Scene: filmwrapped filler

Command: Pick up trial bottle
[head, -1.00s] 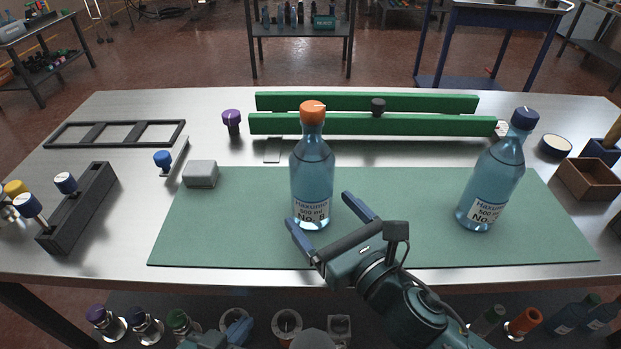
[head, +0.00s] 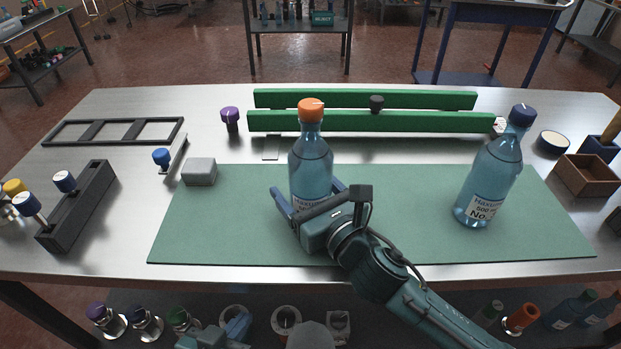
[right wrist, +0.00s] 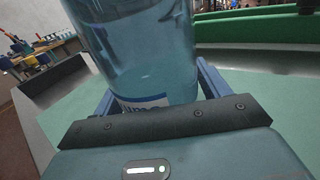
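A clear blue bottle with an orange cap (head: 311,150) stands upright on the green mat (head: 400,225). My right gripper (head: 308,190) is open around its lower body, one finger on each side. In the right wrist view the bottle (right wrist: 145,55) fills the space between the fingers; whether they touch it cannot be told. Its label is mostly hidden. A similar bottle with a dark blue cap (head: 490,178) stands at the mat's right. Part of my left gripper (head: 237,326) shows low at the bottom edge; its opening is unclear.
A green barrier (head: 370,122) runs behind the bottles. A grey box (head: 199,172) sits at the mat's left back corner. A black rack (head: 75,208) and black frame (head: 115,132) are at left, a brown tray (head: 588,176) at right. The mat between the bottles is clear.

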